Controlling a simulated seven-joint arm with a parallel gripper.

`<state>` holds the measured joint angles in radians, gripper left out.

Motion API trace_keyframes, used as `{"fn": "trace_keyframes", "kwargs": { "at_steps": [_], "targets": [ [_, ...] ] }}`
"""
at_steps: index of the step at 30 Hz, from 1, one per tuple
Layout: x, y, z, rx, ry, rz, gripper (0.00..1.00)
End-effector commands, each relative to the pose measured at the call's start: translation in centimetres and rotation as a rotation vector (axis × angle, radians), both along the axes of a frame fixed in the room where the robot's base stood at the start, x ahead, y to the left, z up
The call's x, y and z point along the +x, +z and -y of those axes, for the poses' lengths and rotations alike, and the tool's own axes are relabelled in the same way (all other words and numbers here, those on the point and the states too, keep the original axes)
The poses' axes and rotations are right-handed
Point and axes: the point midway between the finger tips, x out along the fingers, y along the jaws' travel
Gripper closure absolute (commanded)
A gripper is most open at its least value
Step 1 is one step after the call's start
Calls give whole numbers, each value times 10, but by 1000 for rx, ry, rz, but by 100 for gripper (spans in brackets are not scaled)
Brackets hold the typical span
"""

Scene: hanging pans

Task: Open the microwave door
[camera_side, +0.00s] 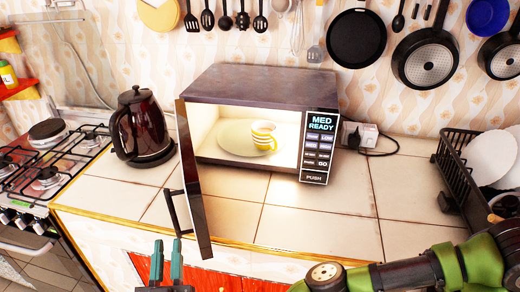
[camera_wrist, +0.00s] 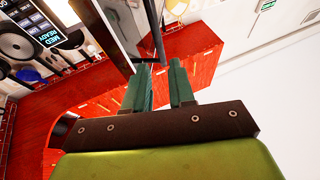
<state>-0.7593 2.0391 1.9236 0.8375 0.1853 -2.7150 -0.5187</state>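The microwave (camera_side: 265,84) stands on the tiled counter with its lit inside showing. Its door (camera_side: 194,180) is swung wide open on the left side, seen nearly edge-on and reaching past the counter's front edge. The dark door handle (camera_side: 175,213) is on the door's outer left face. My gripper (camera_side: 167,250) is low in front of the counter, below and left of the door's free end. In the wrist view my gripper (camera_wrist: 160,80) has its two teal fingers apart with nothing between them. The handle (camera_wrist: 158,35) and the door (camera_wrist: 108,30) show beyond the fingertips.
A yellow-striped cup (camera_side: 264,135) and a plate (camera_side: 236,147) are inside the microwave. A dark red kettle (camera_side: 140,122) stands left of the door. A dish rack (camera_side: 458,175) is at the right. Red cabinet fronts (camera_side: 215,281) lie below the counter. The counter's middle is clear.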

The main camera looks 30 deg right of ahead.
Motion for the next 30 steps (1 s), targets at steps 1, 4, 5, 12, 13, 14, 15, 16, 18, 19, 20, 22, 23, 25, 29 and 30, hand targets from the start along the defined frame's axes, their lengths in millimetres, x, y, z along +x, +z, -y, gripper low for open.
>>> {"fn": "trace_keyframes", "kwargs": {
  "at_steps": [1,4,5,12,13,14,15,16,18,19,20,22,23,25,29,30],
  "targets": [
    [-12,-7,-7,-2,3,-5,76],
    [-29,-13,-16,-3,1,-2,76],
    [-34,-16,-19,-3,1,0,76],
    [-55,-26,-30,0,-1,0,76],
    [-57,-27,-30,-1,-2,-1,76],
    [-58,-27,-31,-1,-3,-1,76],
    [-58,-27,-31,-1,-2,1,76],
    [-59,-27,-31,-1,-2,1,76],
    [-59,-28,-31,-1,-2,1,76],
    [-59,-27,-31,0,-2,1,76],
    [-59,-27,-31,0,-2,1,76],
    [-58,-27,-31,1,-2,0,76],
    [-58,-27,-31,1,-2,0,76],
    [-58,-29,-31,11,4,-3,76],
    [-49,-46,-35,108,65,-59,76],
    [-48,-54,-40,170,109,-93,76]
  ]
}}
